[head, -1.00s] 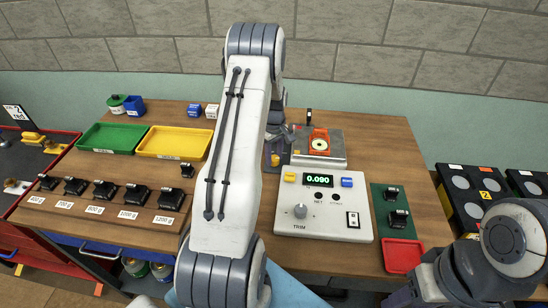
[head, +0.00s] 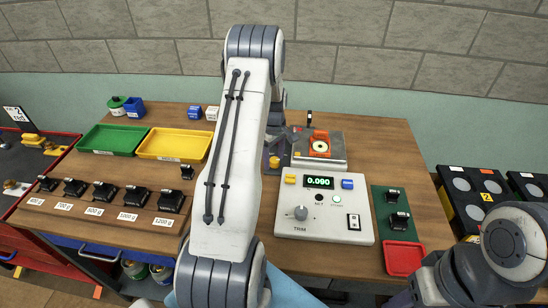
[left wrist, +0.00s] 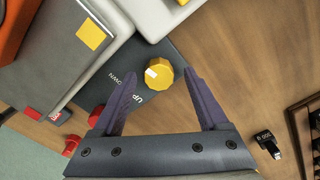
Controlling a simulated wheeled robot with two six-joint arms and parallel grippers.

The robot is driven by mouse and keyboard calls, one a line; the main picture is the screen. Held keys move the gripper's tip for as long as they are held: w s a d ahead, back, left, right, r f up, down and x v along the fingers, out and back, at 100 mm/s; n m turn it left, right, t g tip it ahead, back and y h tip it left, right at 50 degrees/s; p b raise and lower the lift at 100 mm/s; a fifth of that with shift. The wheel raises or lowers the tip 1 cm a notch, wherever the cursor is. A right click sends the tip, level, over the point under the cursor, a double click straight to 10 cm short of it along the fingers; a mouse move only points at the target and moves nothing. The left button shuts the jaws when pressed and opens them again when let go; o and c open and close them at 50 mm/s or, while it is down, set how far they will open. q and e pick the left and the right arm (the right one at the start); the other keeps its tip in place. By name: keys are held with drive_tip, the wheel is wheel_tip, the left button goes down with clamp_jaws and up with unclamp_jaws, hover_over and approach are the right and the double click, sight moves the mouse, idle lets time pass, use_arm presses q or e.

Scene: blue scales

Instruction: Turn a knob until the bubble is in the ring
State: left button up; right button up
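A yellow faceted knob (left wrist: 160,73) with a white mark sits on a dark plate lettered UP and DOWN in the left wrist view. It also shows small beside my left arm in the head view (head: 274,161). My left gripper (left wrist: 160,77) is open, with one purple finger on each side of the knob; I cannot tell whether either touches it. In the head view this gripper is mostly hidden behind its arm. A pale round level (head: 320,146) sits in an orange holder on the scale (head: 334,162); its bubble and ring are too small to make out. My right gripper is out of view.
A white control box (head: 340,228) with a display reading 0.090 and a TRIM knob stands in front of the scale. Black weights, a green tray (head: 112,139), a yellow tray (head: 176,144) and a red tray (head: 403,258) are on the wooden table (head: 385,150).

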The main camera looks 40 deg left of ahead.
sight(274, 160)
use_arm(q)
drive_tip(key=shift+w+r, duration=0.1)
drive_tip(key=shift+r, duration=0.2)
wheel_tip(274, 160, up, 10)
drive_tip(key=b, duration=0.2)
drive_tip(key=shift+f, duration=0.1)
idle(0.4)
